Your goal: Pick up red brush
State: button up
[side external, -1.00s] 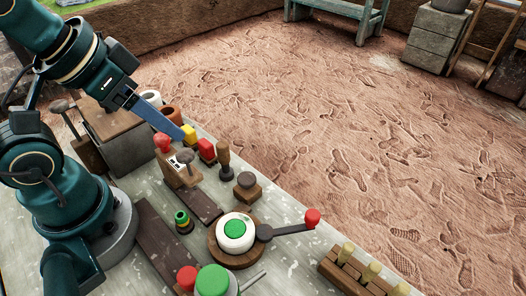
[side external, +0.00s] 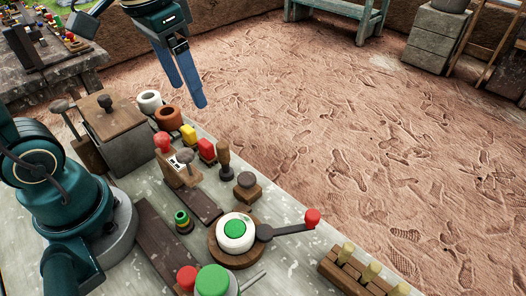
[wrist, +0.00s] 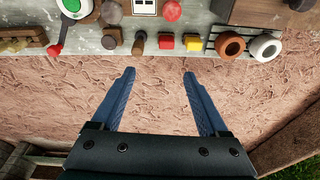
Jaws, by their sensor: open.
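A small red block (side external: 206,149) stands at the table's far edge, between a yellow block and a wooden-handled tool. It also shows in the wrist view (wrist: 166,41). It is the likeliest red brush, but I cannot make out bristles. My gripper (side external: 195,97) is open and empty, pointing down, raised beyond the table edge over the dirt floor. In the wrist view my gripper's two blue fingers (wrist: 159,73) are wide apart, with only dirt between them. The red block lies just past the fingertips in that picture, apart from them.
Beside the red block are a yellow block (side external: 188,133), a terracotta pot (side external: 168,117), a white pot (side external: 149,101) and an upright wooden-handled tool (side external: 223,160). A red-knobbed lever (side external: 312,217) juts out nearer the front.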

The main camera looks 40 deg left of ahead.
notch_tip(320, 180, down, 3)
jog(key=w+a+g, duration=0.2)
jog(key=w, duration=0.1)
send_over(205, 142)
jog(key=shift+n, duration=0.3)
notch_tip(205, 142, down, 8)
jog(key=shift+w+a+r, duration=0.15)
jog(key=shift+r, duration=0.05)
jog(key=f, duration=0.4)
jog(key=shift+s+d, duration=0.2)
jog(key=shift+s, duration=0.05)
jog(key=shift+f, duration=0.6)
grip_shut()
